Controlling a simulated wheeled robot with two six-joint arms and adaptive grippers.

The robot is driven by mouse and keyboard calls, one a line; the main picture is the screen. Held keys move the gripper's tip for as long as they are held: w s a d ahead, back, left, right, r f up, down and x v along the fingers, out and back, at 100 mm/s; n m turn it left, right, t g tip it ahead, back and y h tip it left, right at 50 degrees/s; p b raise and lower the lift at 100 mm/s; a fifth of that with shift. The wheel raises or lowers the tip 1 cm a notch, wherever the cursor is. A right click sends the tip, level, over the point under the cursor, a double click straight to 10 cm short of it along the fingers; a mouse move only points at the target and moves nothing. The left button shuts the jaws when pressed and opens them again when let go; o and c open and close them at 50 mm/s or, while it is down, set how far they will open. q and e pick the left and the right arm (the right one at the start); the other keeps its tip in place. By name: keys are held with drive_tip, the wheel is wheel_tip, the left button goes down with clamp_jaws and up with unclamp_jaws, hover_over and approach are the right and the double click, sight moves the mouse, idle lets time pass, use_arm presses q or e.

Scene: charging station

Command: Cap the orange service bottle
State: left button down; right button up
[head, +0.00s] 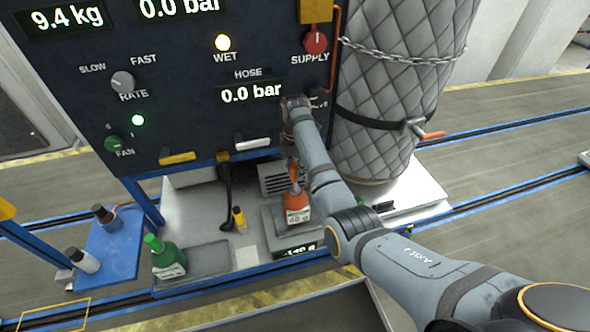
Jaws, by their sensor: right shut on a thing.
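The orange service bottle (297,205) stands upright or nearly so at the scale (270,222), with a white label on its front. A brighter orange cap (292,170) shows at its neck; I cannot tell whether it is seated or held just above. My right arm comes in from the right and passes close beside the bottle. My right gripper (291,156) is small and mostly hidden by my wrist and forearm; it appears shut on the cap, over the bottle. My left gripper is not in view.
A blue shelf (118,240) holds small dark- and white-bodied bottles. The control panel (180,85) rises behind; a quilted, chained tank (395,90) stands at right. A small yellow item (239,219) stands left of the scale.

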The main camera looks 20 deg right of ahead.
sight(295, 181)
drive_tip(key=shift+f+b, duration=0.85)
drive_tip(key=shift+f, duration=1.85)
drive_tip(key=o, duration=1)
drive_tip(key=shift+r, duration=0.1)
drive_tip(key=shift+r, duration=0.3)
wheel_tip(295, 181, up, 7)
drive_tip(key=shift+f, duration=0.1)
